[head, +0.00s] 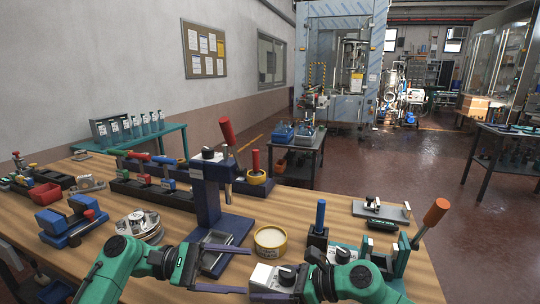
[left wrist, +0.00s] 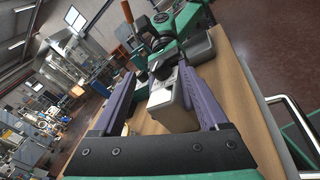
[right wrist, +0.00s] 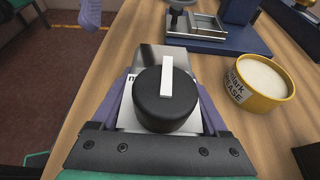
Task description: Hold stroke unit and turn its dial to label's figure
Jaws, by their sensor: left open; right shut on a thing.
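The stroke unit is a pale box (head: 264,275) with a black dial (head: 287,275), near the table's front edge. In the right wrist view the dial (right wrist: 165,110) has a white pointer bar running up the picture. My right gripper (right wrist: 165,88) is shut on the unit's body, one finger at each side. Print on its top plate is mostly hidden behind the dial, and I cannot read a figure. My left gripper (head: 248,268) is open, fingers pointing right towards the unit. In the left wrist view the box (left wrist: 172,112) shows between the spread fingers.
A yellow grease tin (head: 270,242) stands just behind the unit. A dark blue stand (head: 208,195) rises behind my left gripper. A blue-handled block (head: 319,232) and an orange-handled lever device (head: 430,220) stand at the right. Several fixtures crowd the left of the table.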

